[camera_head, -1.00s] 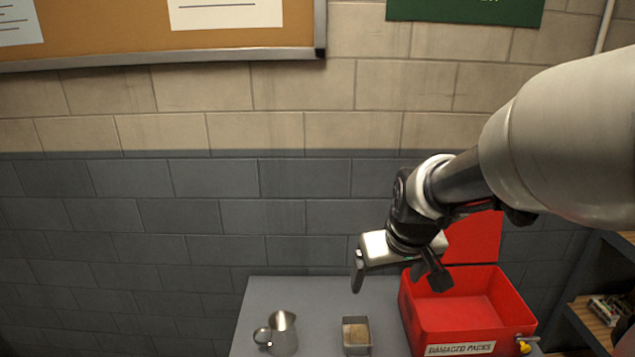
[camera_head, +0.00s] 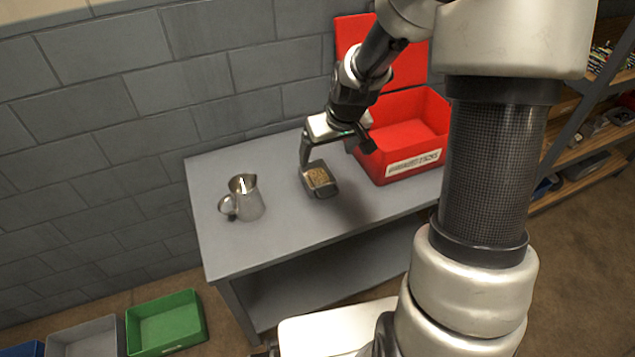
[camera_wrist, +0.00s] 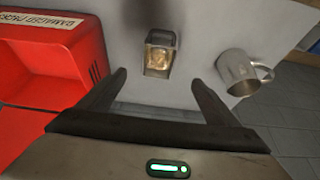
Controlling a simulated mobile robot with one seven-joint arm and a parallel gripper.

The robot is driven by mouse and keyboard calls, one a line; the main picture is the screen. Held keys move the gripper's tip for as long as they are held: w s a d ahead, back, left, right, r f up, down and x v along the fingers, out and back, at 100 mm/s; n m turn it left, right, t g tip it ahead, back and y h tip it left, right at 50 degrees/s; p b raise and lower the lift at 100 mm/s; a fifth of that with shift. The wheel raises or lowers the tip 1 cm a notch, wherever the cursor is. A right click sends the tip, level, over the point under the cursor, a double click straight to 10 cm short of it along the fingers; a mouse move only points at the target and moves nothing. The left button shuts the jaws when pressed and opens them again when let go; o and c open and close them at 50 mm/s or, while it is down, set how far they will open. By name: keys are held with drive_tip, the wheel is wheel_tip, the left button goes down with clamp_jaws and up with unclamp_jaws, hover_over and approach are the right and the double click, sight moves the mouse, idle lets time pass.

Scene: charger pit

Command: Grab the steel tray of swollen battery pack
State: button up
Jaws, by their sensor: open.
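A small steel tray (camera_head: 322,194) stands on the grey table, with something brown and grainy-looking in it. I cannot make out a swollen shape. The tray also shows in the wrist view (camera_wrist: 160,37), upper middle, ahead of the fingertips and roughly between their lines. My gripper (camera_head: 335,155) is open and empty above the table beside the tray, its left finger close to the tray's back edge in the picture. In the wrist view both fingers of my gripper (camera_wrist: 158,78) are spread, with nothing between them. I cannot tell the exact height above the tray.
A red open bin (camera_head: 412,165) labelled for damaged packs stands right of the tray, lid raised. A steel jug (camera_head: 246,198) with a handle stands left. The grey table (camera_head: 285,235) is clear in front. A block wall is behind, shelves at right, a green bin (camera_head: 166,322) on the floor.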

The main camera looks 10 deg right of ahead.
drive_tip(key=b, duration=0.3)
approach(318, 177)
drive_tip(key=x, duration=0.3)
drive_tip(key=shift+s+a+f, duration=0.1)
drive_tip(key=shift+s+a, duration=0.1)
drive_tip(key=shift+b+x, duration=0.65)
drive_tip(key=shift+x, duration=2.05)
drive_tip(key=shift+w+d, duration=0.15)
drive_tip(key=shift+c, duration=0.2)
drive_tip(key=c, duration=1.2)
